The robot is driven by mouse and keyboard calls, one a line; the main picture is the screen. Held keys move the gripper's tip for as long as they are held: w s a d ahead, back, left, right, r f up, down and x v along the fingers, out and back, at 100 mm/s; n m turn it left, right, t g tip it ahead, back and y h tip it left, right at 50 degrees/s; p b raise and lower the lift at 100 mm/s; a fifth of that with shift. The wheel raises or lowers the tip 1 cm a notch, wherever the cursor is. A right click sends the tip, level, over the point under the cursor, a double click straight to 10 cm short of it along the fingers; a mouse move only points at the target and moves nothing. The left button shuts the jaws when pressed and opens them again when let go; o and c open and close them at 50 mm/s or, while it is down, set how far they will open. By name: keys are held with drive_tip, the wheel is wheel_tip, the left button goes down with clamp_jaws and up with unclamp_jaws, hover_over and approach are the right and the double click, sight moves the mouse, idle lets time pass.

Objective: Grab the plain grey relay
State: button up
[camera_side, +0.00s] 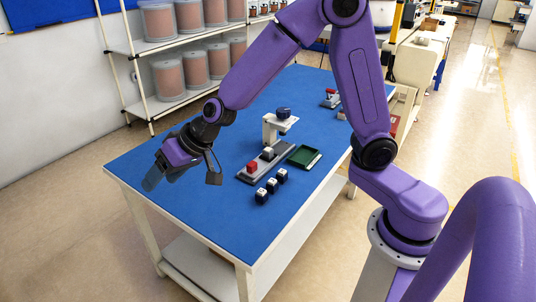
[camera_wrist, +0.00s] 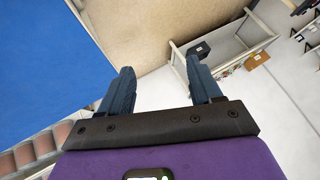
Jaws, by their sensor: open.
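A small grey block (camera_side: 267,154), which may be the plain grey relay, sits on a grey tray (camera_side: 243,178) beside a red block (camera_side: 252,167) in the side view. Its details are too small to make out. My gripper (camera_side: 160,182) is over the left edge of the table, well to the left of the tray and raised above the surface. In the wrist view my gripper (camera_wrist: 161,76) has its two fingers wide apart with nothing between them. No relay shows in the wrist view.
Three dark blocks with white tops (camera_side: 272,185) stand in a row in front of the tray. A green tray (camera_side: 303,157) lies to the right. A white stand with a blue top (camera_side: 270,128) rises behind. The left part of the blue table (camera_side: 200,205) is clear.

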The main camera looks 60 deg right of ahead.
drive_tip(key=w+d+f+m+t+h, duration=0.1)
drive_tip(key=w+d+f+m+h, duration=0.3)
drive_tip(key=w+d, duration=0.3)
drive_tip(key=w+d+f+m+t+h, duration=0.2)
drive_tip(key=w+d+m+h, duration=0.3)
drive_tip(key=w+d, duration=0.2)
drive_tip(key=m+g+h, duration=0.8)
drive_tip(key=m+g, duration=0.1)
drive_tip(key=g, duration=0.1)
approach(266, 151)
drive_tip(key=x, duration=0.5)
drive_tip(key=shift+r, duration=0.1)
drive_tip(key=shift+x, duration=2.6)
drive_tip(key=shift+a, duration=0.1)
drive_tip(key=shift+c, duration=0.3)
drive_tip(key=c, duration=1.1)
